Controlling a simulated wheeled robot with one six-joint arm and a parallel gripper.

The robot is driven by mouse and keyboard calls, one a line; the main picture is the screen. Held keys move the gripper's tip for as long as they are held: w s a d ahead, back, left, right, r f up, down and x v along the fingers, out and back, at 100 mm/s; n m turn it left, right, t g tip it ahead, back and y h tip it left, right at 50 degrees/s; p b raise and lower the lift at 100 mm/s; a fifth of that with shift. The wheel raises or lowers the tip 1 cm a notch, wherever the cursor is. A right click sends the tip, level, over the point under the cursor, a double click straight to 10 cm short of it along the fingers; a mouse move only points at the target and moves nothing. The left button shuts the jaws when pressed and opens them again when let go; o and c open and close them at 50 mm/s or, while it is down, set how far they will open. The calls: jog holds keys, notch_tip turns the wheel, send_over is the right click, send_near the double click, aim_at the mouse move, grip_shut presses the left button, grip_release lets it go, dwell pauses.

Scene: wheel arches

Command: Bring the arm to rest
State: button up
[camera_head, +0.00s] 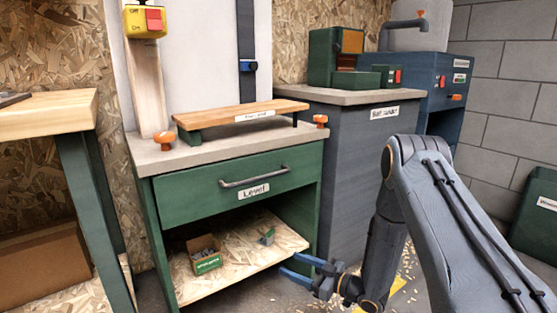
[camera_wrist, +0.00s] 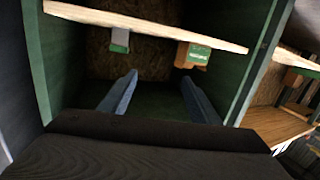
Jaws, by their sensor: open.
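My gripper (camera_head: 289,265) is at the right front of the green cabinet's lower shelf (camera_head: 215,281), with its blue fingers pointing left towards the shelf. In the wrist view my gripper (camera_wrist: 160,77) is open, with nothing between the fingers. My arm (camera_head: 425,185) comes in from the lower right, bends at a high elbow and drops down to the gripper. The wrist view appears upside down; the shelf board (camera_wrist: 150,27) runs across its top, near the fingertips. I cannot tell the exact gap between fingers and shelf.
A small green-labelled box (camera_head: 206,256) and a small grey-green item (camera_head: 267,236) sit on the shelf. The drawer (camera_head: 230,190) above is shut. A dark grey cabinet (camera_head: 345,165) stands behind my arm. A wooden-topped bench (camera_head: 45,112) is at left.

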jog(key=w+a+r+m+h, duration=0.1)
jog(key=w+a+r+h, duration=0.1)
jog(key=a+r+h, duration=0.3)
jog(key=w+a+r+h, duration=0.1)
jog(key=r+h, duration=0.1)
jog(key=r, duration=0.5)
jog(key=s+a+r+m+g+h, duration=0.1)
jog(key=s+r+m+g+h, duration=0.15)
jog(key=s+r, duration=0.3)
jog(key=s+r+m+g+h, duration=0.1)
jog(key=s+r+g, duration=0.15)
jog(key=s, duration=1.05)
jog(key=s+r+g+h+p, duration=0.15)
jog(key=s+r, duration=0.25)
jog(key=s, duration=0.9)
jog(key=s+r+m+g+b, duration=0.1)
jog(key=s+r+g, duration=0.25)
jog(key=s, duration=0.95)
jog(key=d+r+m+h+p, duration=0.1)
jog(key=d+r+m+p, duration=0.2)
jog(key=d+r+p, duration=0.7)
jog(key=d+r+m+h+p, duration=0.1)
jog(key=d+r+m+p, duration=0.2)
jog(key=d+r+p, duration=0.7)
jog(key=shift+d+r+p, duration=0.35)
jog(key=shift+r+p, duration=3.2)
jog(key=shift+p, duration=4.7)
